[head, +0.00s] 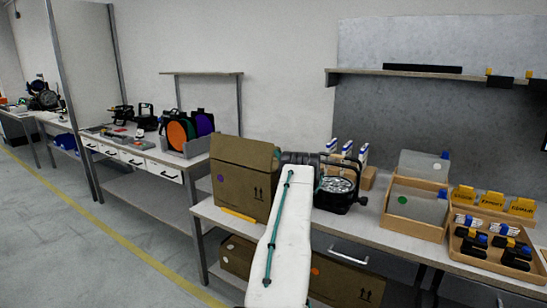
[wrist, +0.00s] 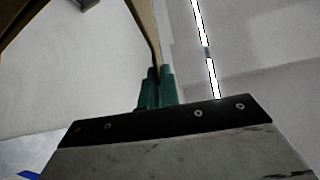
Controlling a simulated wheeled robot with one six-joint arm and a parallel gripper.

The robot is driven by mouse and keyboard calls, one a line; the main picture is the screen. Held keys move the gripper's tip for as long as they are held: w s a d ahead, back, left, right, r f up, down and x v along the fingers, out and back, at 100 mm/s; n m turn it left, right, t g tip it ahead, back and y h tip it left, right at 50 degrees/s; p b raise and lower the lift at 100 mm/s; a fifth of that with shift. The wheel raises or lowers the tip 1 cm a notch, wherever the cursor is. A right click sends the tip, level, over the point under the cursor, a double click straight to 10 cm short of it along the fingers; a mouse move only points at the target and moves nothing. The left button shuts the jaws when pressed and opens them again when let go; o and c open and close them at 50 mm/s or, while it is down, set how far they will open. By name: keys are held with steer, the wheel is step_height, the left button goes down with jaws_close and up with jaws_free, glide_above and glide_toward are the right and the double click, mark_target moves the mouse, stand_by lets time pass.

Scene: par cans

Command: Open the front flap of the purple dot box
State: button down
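I cannot tell which flap this is.
A black round lamp (head: 338,190) stands just right of the box. Wooden trays (head: 415,232) with yellow-labelled and black items are farther right. A box with an orange dot (head: 345,284) lies on the lower shelf. Open floor (head: 110,240) lies to the left.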

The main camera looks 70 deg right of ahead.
steer(key=c, duration=1.6)
jaws_free()
steer(key=shift+c, duration=0.2)
steer(key=shift+r, duration=0.3)
steer(key=s+a+r, duration=0.2)
steer(key=s+a, duration=0.2)
steer(key=a, duration=0.3)
steer(key=s+a+r, duration=0.2)
steer(key=s+a, duration=0.2)
steer(key=a, duration=0.2)
steer(key=shift+a+r, duration=0.15)
steer(key=shift+a, duration=0.25)
